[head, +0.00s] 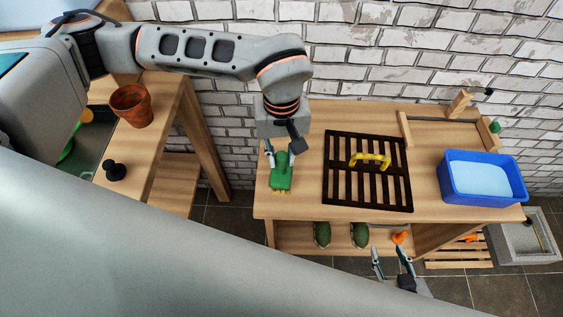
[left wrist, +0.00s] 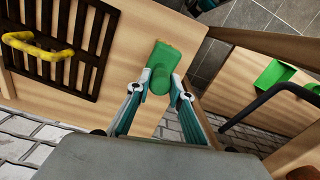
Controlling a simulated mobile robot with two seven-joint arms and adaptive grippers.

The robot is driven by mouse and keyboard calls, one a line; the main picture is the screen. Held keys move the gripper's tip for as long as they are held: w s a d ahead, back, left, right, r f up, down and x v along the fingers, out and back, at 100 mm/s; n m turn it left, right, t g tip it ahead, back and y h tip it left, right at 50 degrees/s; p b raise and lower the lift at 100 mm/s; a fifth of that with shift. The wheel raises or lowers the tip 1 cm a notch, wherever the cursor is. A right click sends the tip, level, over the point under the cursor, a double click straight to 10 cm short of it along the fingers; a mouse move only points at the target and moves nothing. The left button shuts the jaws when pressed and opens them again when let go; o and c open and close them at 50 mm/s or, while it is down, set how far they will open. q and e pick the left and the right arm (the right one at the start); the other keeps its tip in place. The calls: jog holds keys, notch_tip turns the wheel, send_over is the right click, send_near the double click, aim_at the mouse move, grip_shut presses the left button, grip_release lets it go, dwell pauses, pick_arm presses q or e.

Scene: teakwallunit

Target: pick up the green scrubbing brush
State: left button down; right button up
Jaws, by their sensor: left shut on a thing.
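The green scrubbing brush (head: 282,180) is at the left end of the wooden table, with yellowish bristles showing along its lower edge. My left gripper (head: 280,157) comes down over it and is shut on its upper green part. The brush also shows in the left wrist view (left wrist: 165,60), between the two fingertips (left wrist: 161,88) of the left gripper. I cannot tell whether it touches the tabletop. My right gripper (head: 391,257) is in front of the table's lower part, its fingers apart and empty.
A dark slatted rack (head: 340,185) with a yellow handle (head: 370,160) lies right of the brush on the table (head: 300,205). A blue tub (head: 480,200) stands at the right. A terracotta pot (head: 131,106) stands on the left counter. A white brick wall is behind.

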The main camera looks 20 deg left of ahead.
pick_arm(q)
notch_tip(320, 180, up, 20)
jog(key=shift+p, duration=0.4)
jog(key=c, duration=2.6)
grip_release()
jog(key=shift+c, duration=0.8)
jog(key=shift+d, duration=0.1)
